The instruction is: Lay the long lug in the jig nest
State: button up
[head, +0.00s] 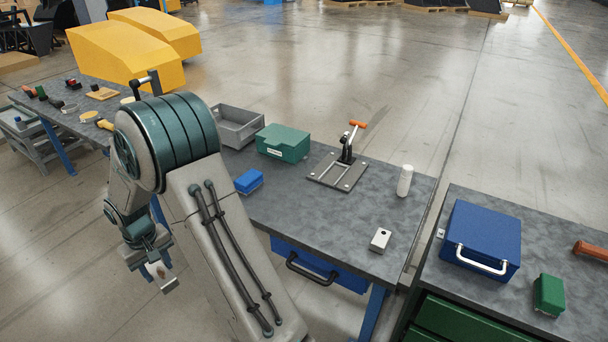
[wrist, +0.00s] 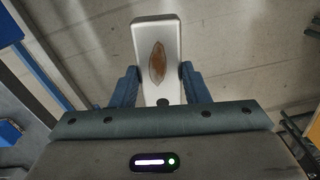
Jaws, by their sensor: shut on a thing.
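The long lug (wrist: 157,55) is a pale metal bar with a brown, rust-like patch on its face and a dark round hole near the palm end. My gripper (wrist: 159,82) is shut on it, one blue finger on each side. In the head view my gripper (head: 152,259) hangs low at the left, beside the bench and over the floor, with the lug (head: 159,271) partly hidden. The jig (head: 338,171) is a grey plate with a framed nest and an orange-handled toggle clamp (head: 350,137), on the bench to the right. The clamp handle is raised and the nest looks empty.
A shorter metal block (head: 380,239) lies near the bench's front edge. A white cylinder (head: 405,180) stands right of the jig. A green box (head: 283,142), a blue box (head: 249,181) and a grey bin (head: 237,125) stand left of it. Bench surface in front of the jig is clear.

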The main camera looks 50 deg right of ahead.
aim_at(334, 174)
jog(key=i, duration=1.1)
jog(key=z, duration=2.1)
jog(key=i, duration=0.5)
jog(key=z, duration=0.05)
